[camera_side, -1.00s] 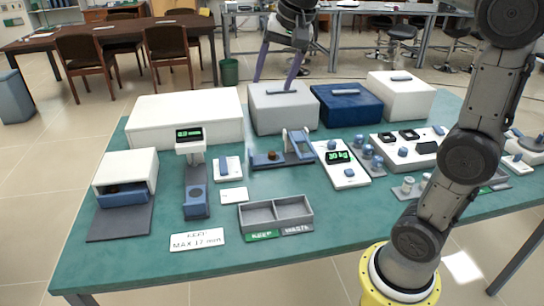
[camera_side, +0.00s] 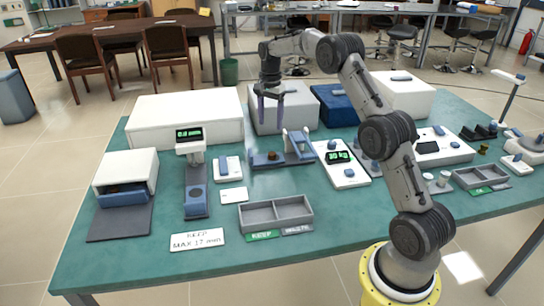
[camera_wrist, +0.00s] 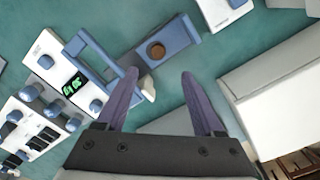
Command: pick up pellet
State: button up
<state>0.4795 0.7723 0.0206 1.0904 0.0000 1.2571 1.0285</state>
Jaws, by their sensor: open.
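The pellet (camera_wrist: 156,50) is a small brown disc on the blue bed of a press-like device (camera_wrist: 180,43) in the wrist view. In the side view the pellet (camera_side: 272,155) shows as a dark brown spot on the same blue device (camera_side: 258,163), left of its upright frame. My gripper (camera_side: 271,122) hangs above and just behind the device with its purple fingers pointing down. In the wrist view my gripper (camera_wrist: 158,75) is open and empty, and the pellet lies just beyond the fingertips, between their lines.
The device's blue frame (camera_side: 298,145) rises right of the pellet. A white scale reading 30 kg (camera_side: 343,175) is to the right. A grey two-part tray (camera_side: 275,226) stands in front. A small furnace (camera_side: 126,170) and large white, grey and blue boxes (camera_side: 345,104) stand around.

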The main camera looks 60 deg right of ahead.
send_over(272, 153)
jog(key=f, duration=0.6)
jog(key=shift+w+a+f, duration=0.15)
jog(key=shift+a+f, duration=0.1)
jog(key=shift+f, duration=0.1)
jog(key=shift+s+d+f, duration=0.1)
jog(key=shift+f, duration=1.25)
jog(key=shift+s+d+f, duration=0.1)
jog(key=shift+f, duration=1.25)
grip_shut()
